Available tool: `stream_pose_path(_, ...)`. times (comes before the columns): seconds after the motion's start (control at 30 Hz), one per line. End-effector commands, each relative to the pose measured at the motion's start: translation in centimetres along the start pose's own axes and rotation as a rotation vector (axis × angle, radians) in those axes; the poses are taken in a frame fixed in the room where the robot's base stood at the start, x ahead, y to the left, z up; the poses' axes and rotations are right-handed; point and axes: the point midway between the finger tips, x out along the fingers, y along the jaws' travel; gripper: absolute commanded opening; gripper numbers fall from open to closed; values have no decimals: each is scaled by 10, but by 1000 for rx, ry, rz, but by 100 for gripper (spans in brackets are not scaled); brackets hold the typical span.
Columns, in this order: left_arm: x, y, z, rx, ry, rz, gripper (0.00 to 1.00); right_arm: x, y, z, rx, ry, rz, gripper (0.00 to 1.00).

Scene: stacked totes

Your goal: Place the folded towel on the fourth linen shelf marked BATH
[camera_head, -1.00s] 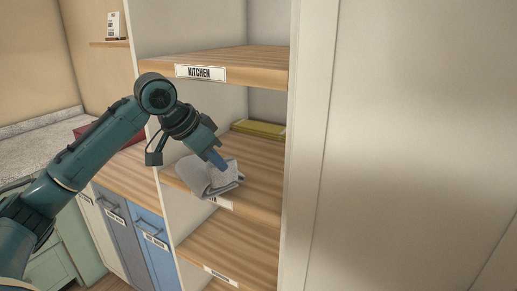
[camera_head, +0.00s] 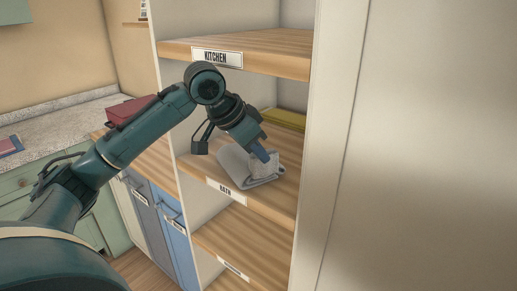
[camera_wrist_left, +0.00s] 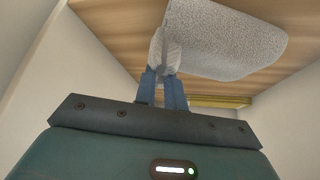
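The grey folded towel (camera_head: 236,165) is at the front part of the wooden shelf marked BATH (camera_head: 226,190). Its right part has a lighter, patterned face. It appears to rest on the board, though a small gap beneath cannot be ruled out. My left gripper (camera_head: 265,156) reaches down over the towel from above. In the left wrist view the blue fingers (camera_wrist_left: 162,75) are close together, with a pale fold of the towel (camera_wrist_left: 225,42) pinched at their tips. My right gripper is not in view.
A yellow-green folded cloth (camera_head: 285,119) lies farther back on the same shelf. The KITCHEN shelf (camera_head: 270,48) is above my gripper, and another board (camera_head: 245,240) is below. A white side panel (camera_head: 330,150) bounds the right. A red box (camera_head: 130,108) sits at left.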

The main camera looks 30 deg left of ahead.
Motion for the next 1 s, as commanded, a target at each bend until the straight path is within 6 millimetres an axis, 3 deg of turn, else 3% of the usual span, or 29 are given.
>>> stream_pose_path(0.3,1,0,0,1,1,0,33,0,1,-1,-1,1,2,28)
stream_pose_path(0.57,-2,0,-2,1,2,-1,33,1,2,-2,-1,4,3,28)
stream_pose_path(1.0,-66,0,-1,1,4,-2,33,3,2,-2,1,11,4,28)
